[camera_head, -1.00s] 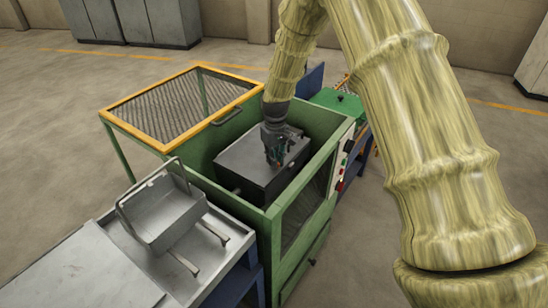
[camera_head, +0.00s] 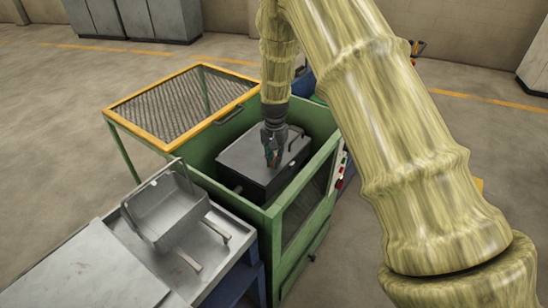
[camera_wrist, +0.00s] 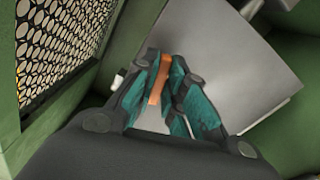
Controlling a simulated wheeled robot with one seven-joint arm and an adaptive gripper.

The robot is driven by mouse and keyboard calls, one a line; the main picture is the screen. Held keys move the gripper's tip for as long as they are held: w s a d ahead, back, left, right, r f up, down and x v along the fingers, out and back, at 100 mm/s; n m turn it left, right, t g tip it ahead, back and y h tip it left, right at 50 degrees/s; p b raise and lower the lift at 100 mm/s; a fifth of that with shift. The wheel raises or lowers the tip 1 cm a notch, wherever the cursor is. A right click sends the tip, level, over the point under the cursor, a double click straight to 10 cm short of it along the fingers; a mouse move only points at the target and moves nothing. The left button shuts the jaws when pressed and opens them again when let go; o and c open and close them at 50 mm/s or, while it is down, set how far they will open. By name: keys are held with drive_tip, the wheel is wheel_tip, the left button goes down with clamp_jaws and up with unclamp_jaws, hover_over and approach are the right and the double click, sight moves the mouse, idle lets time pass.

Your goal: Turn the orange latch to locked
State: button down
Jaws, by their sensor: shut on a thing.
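The orange latch (camera_wrist: 158,82) shows in the wrist view between the two teal finger pads of my gripper (camera_wrist: 164,84). The fingers are shut on it. The latch stands out against the grey metal box (camera_wrist: 235,60). In the head view my gripper (camera_head: 272,160) points down over the top of the dark grey box (camera_head: 248,148) inside the green machine. The latch itself is too small and covered by the fingers to make out in the head view.
The green housing (camera_head: 270,222) walls in the box closely. A yellow-framed mesh lid (camera_head: 185,98) stands open at the left. A metal tray (camera_head: 170,207) sits on the bench at front left. A perforated panel (camera_wrist: 62,45) is close by in the wrist view.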

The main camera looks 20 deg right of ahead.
drive_tip(key=shift+m, duration=1.5)
drive_tip(key=c, duration=1.5)
unclamp_jaws()
drive_tip(key=shift+r, duration=0.15)
wheel_tip(320, 180, up, 12)
drive_tip(key=shift+f, duration=0.1)
